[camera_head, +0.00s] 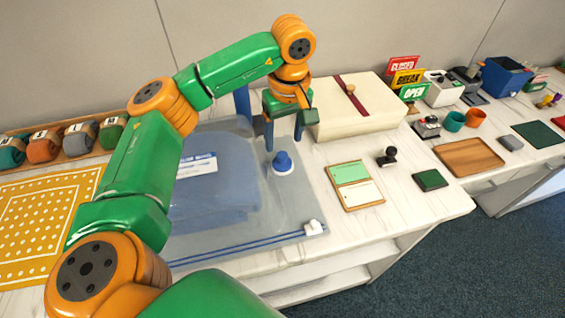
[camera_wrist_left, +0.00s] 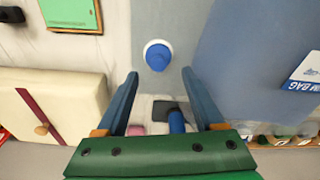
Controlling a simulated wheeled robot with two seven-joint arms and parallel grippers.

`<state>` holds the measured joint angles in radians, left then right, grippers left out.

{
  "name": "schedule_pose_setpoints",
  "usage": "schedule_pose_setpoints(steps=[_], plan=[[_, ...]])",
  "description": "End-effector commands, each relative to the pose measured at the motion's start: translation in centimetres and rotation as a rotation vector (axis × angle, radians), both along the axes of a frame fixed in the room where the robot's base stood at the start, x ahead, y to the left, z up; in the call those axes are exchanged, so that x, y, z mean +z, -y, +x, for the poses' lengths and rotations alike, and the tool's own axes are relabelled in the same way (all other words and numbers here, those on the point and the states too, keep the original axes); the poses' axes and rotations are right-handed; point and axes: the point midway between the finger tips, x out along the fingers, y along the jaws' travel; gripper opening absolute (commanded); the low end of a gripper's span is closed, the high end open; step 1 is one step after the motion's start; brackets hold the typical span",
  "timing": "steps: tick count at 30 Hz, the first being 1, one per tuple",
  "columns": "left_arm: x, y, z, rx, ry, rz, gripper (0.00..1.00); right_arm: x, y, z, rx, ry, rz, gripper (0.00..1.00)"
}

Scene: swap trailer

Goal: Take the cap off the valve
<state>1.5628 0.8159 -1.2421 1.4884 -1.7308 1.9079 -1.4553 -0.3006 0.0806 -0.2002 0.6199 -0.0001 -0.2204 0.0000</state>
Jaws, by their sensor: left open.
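The valve with its blue cap (camera_head: 283,161) sits on the clear vacuum bag (camera_head: 215,238), near the bag's right side. The cap is a round blue knob on a white ring, and it also shows in the left wrist view (camera_wrist_left: 158,56), ahead of the fingertips. My left gripper (camera_head: 284,139) is open and empty, with its two blue fingers pointing down just above and behind the cap. In the left wrist view the fingers (camera_wrist_left: 160,76) stand apart, with the cap between and slightly beyond their tips. My right gripper is not in view.
A cream box with a red strap (camera_head: 365,105) stands right behind the gripper. A blue upright post (camera_head: 242,101) is behind the bag. A green-and-cream board (camera_head: 355,185), a stamp (camera_head: 387,157) and a wooden tray (camera_head: 468,156) lie to the right.

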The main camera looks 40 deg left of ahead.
Motion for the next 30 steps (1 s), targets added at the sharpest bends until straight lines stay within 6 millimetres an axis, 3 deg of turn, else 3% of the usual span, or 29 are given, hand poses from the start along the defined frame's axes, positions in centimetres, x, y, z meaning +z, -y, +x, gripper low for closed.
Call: schedule_pose_setpoints(steps=[9,17,25,30], plan=[[-5.1,-1.0,1.0,0.000,-0.004,0.001,0.70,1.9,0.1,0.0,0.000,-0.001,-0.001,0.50],[-5.9,-1.1,1.1,-0.001,0.000,0.000,0.70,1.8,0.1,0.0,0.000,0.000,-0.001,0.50],[-5.9,-1.1,1.1,-0.001,0.000,0.000,0.00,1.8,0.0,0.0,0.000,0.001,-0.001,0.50],[-5.9,-1.1,1.1,-0.001,0.000,0.000,0.00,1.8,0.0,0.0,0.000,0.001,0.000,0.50]])
